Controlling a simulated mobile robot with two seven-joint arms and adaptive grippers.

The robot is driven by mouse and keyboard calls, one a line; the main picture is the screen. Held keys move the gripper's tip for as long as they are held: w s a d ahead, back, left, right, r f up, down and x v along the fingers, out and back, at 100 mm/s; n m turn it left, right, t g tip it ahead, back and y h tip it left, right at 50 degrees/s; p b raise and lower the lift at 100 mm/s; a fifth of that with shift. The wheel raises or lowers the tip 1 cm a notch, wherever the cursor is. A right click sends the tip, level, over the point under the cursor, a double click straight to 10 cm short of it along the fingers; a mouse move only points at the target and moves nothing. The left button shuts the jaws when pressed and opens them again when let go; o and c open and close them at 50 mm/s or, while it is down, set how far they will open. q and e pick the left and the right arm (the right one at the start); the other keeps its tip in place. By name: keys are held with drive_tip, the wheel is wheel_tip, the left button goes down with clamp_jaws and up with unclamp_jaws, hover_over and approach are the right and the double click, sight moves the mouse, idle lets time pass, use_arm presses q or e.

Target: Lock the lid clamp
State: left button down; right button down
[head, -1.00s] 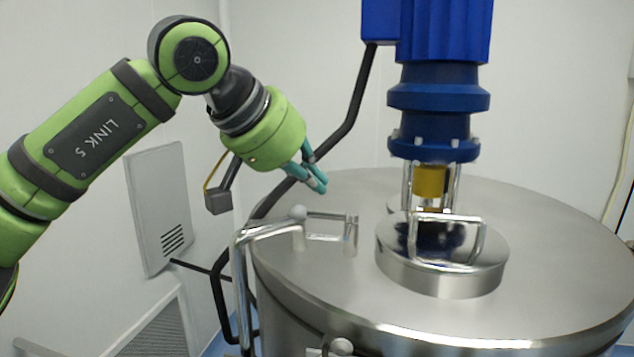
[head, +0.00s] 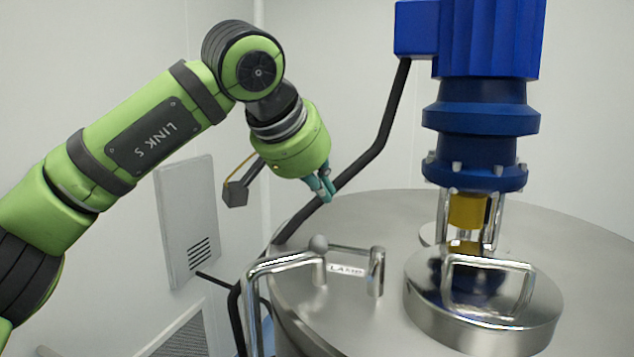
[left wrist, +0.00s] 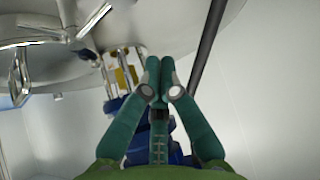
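The lid clamp (head: 376,272) is a small metal bracket near the left edge of the tank's steel top (head: 305,290). Metal bars and rods (left wrist: 25,70) show at upper left there; I cannot tell which is the clamp. My right gripper is out of view.
A bent metal tube handle (head: 262,280) stands at the tank's left side. A round hatch cover (head: 470,325) with a handle lies right of the clamp, below a blue motor (head: 483,110). A black pipe (head: 385,125) runs behind my left gripper.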

sight(345, 249)
use_arm(q)
drive_tip(key=p+x, duration=0.2)
drive_tip(key=x, duration=0.4)
drive_tip(key=shift+w+d+f, duration=0.1)
drive_tip(key=shift+w+f, duration=0.05)
drive_tip(key=shift+f, duration=0.15)
drive_tip(key=s, duration=0.1)
drive_tip(key=s+a, duration=0.1)
drive_tip(key=shift+s+a+f, duration=0.2)
drive_tip(key=shift+s, duration=0.05)
drive_tip(key=shift+s+a+f+p, duration=0.2)
drive_tip(key=shift+s+p, duration=0.1)
drive_tip(key=shift+s, duration=0.1)
drive_tip(key=shift+d, duration=0.1)
